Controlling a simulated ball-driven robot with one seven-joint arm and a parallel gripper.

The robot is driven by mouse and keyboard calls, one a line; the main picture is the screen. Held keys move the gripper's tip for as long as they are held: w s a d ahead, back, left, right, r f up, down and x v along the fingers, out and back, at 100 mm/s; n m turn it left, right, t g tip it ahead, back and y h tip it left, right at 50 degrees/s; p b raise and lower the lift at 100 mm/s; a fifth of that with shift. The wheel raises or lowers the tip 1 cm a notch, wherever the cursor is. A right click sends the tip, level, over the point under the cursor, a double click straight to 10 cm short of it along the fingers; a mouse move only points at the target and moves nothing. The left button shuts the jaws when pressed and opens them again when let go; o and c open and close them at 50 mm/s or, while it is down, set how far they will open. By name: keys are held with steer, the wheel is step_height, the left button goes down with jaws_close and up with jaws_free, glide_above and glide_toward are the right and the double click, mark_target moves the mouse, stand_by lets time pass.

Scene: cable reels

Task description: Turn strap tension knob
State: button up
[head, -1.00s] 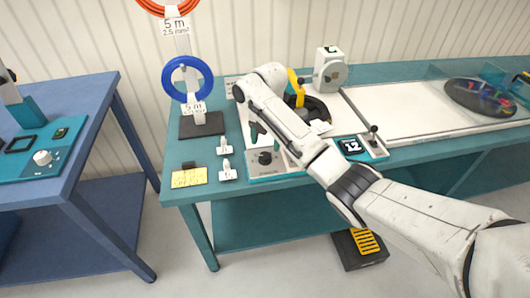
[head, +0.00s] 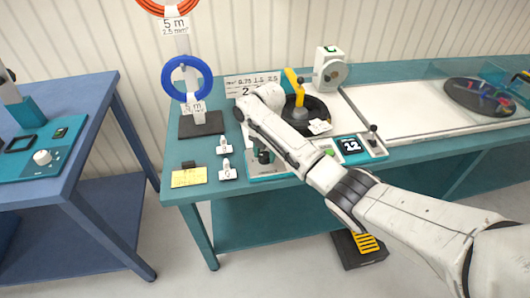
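A white round knob (head: 42,157) sits on a teal panel on the blue table at the left. My gripper (head: 262,155) is at the teal table, pointing down over the small control panel (head: 268,176) at its front edge. The dark round knob seen on that panel earlier is now mostly hidden by my gripper and arm. I cannot read a label showing which knob sets strap tension. The gripper is small and dark here, so I cannot tell whether it is open or touching the knob.
A black reel with a yellow crank (head: 294,85) stands behind my arm. A blue cable coil (head: 187,79) hangs on a stand at the left. A yellow note (head: 189,177) lies at the front-left corner.

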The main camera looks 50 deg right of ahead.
steer(key=c, duration=0.6)
steer(key=m+p, duration=0.2)
steer(key=m, duration=0.2)
steer(key=shift+a+r, duration=0.1)
steer(key=shift+r, duration=0.05)
steer(key=m+p, duration=0.1)
steer(key=m, duration=0.2)
steer(key=shift+m+p, duration=0.3)
steer(key=m+p, duration=0.1)
steer(key=m, duration=0.2)
steer(key=shift+m, duration=0.3)
steer(key=shift+m+h+p, duration=0.3)
steer(key=shift+m+p, duration=0.05)
steer(key=shift+m, duration=1.85)
